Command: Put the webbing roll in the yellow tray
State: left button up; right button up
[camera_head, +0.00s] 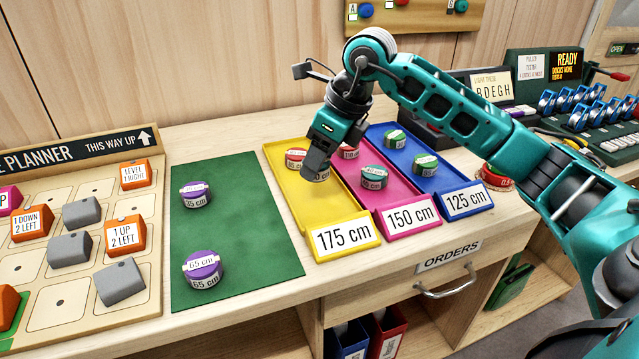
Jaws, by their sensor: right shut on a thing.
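My right gripper (316,168) reaches in from the right and points down over the yellow tray (300,205). It is shut on a webbing roll (321,177), mostly hidden by the fingers; a pale label edge shows. I cannot tell whether this roll touches the tray floor. A red roll (295,158) with a white label lies in the tray's far part, just left of the gripper. The tray's front label reads 175 cm. My left gripper is not in view.
The magenta 150 cm tray (392,205) and blue 125 cm tray (440,184) adjoin on the right, each holding rolls. Two purple rolls (203,268) lie on the green mat (240,230) at left. A planner board (60,300) with blocks stands further left. The near yellow tray floor is clear.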

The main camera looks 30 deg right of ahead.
aim_at(320, 176)
jog(key=shift+f+b, duration=0.4)
jog(key=shift+f, duration=1.9)
jog(key=shift+f, duration=0.2)
jog(key=o, duration=1)
jog(key=shift+o, duration=0.2)
jog(key=shift+r, duration=0.5)
jog(key=p+v, duration=0.2)
jog(key=v, duration=0.9)
jog(key=shift+s+r, duration=0.2)
